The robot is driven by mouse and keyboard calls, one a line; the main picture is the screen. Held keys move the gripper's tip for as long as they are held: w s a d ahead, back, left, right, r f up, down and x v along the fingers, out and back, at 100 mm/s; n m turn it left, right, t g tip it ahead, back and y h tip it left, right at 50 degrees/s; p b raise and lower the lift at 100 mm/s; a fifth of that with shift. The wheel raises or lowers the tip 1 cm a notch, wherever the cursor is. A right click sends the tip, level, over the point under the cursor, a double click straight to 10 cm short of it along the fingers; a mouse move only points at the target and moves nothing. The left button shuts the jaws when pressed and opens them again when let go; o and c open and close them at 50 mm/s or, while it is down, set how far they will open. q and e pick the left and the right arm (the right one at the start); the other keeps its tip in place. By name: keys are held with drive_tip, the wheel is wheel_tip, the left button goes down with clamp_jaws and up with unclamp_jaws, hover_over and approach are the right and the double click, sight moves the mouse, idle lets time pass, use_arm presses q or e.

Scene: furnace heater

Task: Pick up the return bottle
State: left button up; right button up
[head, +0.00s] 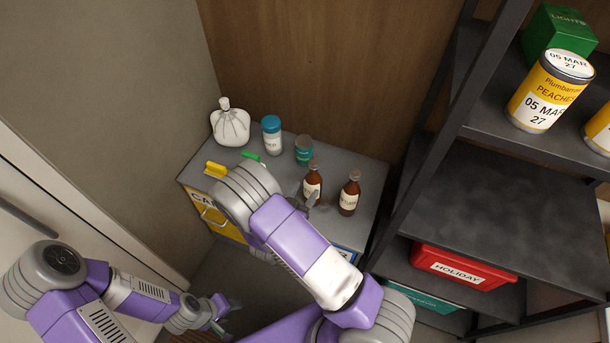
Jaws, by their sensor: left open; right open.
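Two brown bottles with grey caps and pale labels stand upright on the grey cabinet top. One brown bottle (313,181) is on the left and the other brown bottle (349,194) is on the right. Their label text is too small to read, so I cannot tell which is the return bottle. My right gripper (305,200) is open at the left brown bottle, its fingers close in front of the lower part. I cannot tell whether they touch it. My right arm hides part of the cabinet top. My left gripper (220,312) is open, low and away from the cabinet.
A white tied bag (230,125), a blue-capped white bottle (271,136) and a teal jar (304,151) stand behind on the cabinet (365,230). A dark shelf unit (490,210) on the right holds yellow cans (545,95) and a red HOLIDAY box (463,267).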

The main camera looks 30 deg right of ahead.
sight(311, 171)
drive_tip(key=r+h, duration=0.1)
drive_tip(key=w+r+m, duration=0.1)
drive_tip(key=r, duration=0.1)
drive_tip(key=shift+h, duration=0.4)
drive_tip(key=x, duration=0.4)
drive_tip(key=b+x, duration=0.1)
drive_tip(key=x, duration=0.2)
drive_tip(key=shift+r, duration=0.3)
clamp_jaws()
